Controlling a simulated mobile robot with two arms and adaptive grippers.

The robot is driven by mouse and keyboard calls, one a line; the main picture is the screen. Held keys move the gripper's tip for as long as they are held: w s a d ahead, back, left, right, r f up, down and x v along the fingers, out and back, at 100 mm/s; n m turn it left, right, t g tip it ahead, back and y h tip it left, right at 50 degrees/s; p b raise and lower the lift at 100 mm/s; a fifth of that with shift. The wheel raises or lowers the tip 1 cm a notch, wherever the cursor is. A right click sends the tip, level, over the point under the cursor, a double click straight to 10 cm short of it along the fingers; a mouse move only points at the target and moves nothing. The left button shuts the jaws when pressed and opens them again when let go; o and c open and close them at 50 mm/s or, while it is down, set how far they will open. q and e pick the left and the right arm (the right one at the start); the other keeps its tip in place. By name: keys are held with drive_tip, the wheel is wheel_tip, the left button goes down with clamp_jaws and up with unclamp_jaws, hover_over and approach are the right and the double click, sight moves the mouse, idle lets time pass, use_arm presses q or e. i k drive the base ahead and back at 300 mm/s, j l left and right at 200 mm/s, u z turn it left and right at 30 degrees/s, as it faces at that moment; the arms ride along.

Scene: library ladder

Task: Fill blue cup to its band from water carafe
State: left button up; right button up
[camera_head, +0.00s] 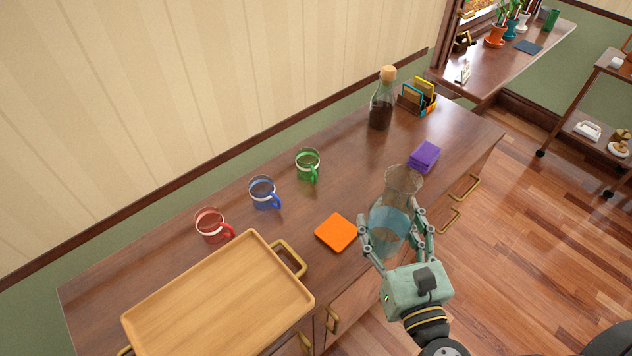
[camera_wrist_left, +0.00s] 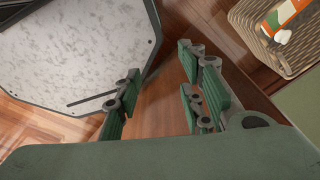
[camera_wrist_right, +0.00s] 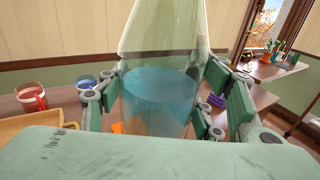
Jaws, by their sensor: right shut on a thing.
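The blue cup (camera_head: 263,193) stands upright on the sideboard between the red cup and the green cup, with a pale band around it; it also shows in the right wrist view (camera_wrist_right: 86,82). I cannot make out any water in it. The glass water carafe (camera_head: 389,222) holds light blue water and is upright at the sideboard's front edge. My right gripper (camera_head: 396,232) is shut around the carafe's body, to the right of the blue cup; the carafe fills the right wrist view (camera_wrist_right: 158,95). My left gripper (camera_wrist_left: 160,105) is open and empty, away from the sideboard.
A red cup (camera_head: 211,224) and a green cup (camera_head: 308,165) flank the blue one. A wooden tray (camera_head: 222,300), orange square (camera_head: 337,232), purple block (camera_head: 425,157), dark corked bottle (camera_head: 381,104) and card holder (camera_head: 417,97) also stand on the sideboard (camera_head: 345,188). A basket (camera_wrist_left: 293,50) shows near my left gripper.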

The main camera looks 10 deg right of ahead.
sight(262, 188)
drive_tip(key=l, duration=0.55)
drive_tip(key=i+l, duration=0.15)
drive_tip(key=l, duration=0.35)
drive_tip(key=l+u, duration=0.3)
drive_tip(key=u, duration=0.2)
drive_tip(key=l+u, duration=0.25)
drive_tip(key=u, duration=0.8)
